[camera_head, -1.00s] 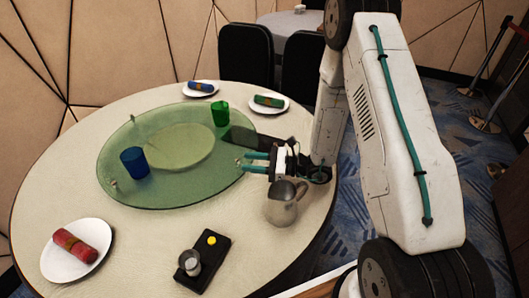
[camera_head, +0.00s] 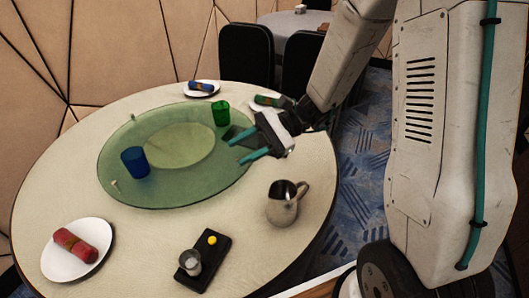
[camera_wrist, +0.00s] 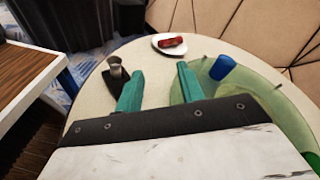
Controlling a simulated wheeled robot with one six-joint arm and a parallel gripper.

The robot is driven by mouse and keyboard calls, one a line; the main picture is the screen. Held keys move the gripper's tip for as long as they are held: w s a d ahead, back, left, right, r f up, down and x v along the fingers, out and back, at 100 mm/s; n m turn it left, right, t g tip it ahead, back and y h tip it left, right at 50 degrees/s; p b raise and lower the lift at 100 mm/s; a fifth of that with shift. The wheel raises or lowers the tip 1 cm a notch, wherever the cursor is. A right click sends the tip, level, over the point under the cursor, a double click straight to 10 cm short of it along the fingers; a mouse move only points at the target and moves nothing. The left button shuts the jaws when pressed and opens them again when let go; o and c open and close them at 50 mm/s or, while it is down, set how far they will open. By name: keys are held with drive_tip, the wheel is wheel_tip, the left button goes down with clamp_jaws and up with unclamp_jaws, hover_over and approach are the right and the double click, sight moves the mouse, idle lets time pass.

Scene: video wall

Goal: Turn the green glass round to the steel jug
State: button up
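The green glass (camera_head: 221,113) stands upright at the far right of the green see-through turntable (camera_head: 125,195). The steel jug (camera_head: 283,207) stands on the table off the turntable's right front edge, its handle to the right. My gripper (camera_head: 239,149) is open and empty, its two teal fingers apart over the turntable's right rim, between the glass and the jug in the picture. It touches neither. In the wrist view the open fingers (camera_wrist: 158,88) have nothing between them. The jug does not show clearly there.
A blue glass (camera_head: 135,162) stands on the turntable's left side; a small knob (camera_head: 114,184) is at its rim. Plates with rolled napkins, such as the red one (camera_head: 71,245), stand around the table. A black tray (camera_head: 204,262) lies in front. Chairs stand behind.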

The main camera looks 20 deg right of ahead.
drive_tip(key=s+d+r+n+g+h, duration=0.1)
drive_tip(key=s+r+n+g+h, duration=0.1)
drive_tip(key=s+r+n+h, duration=0.3)
drive_tip(key=shift+s+d+r+n, duration=0.2)
drive_tip(key=shift+s+n, duration=0.1)
drive_tip(key=shift+s, duration=1.65)
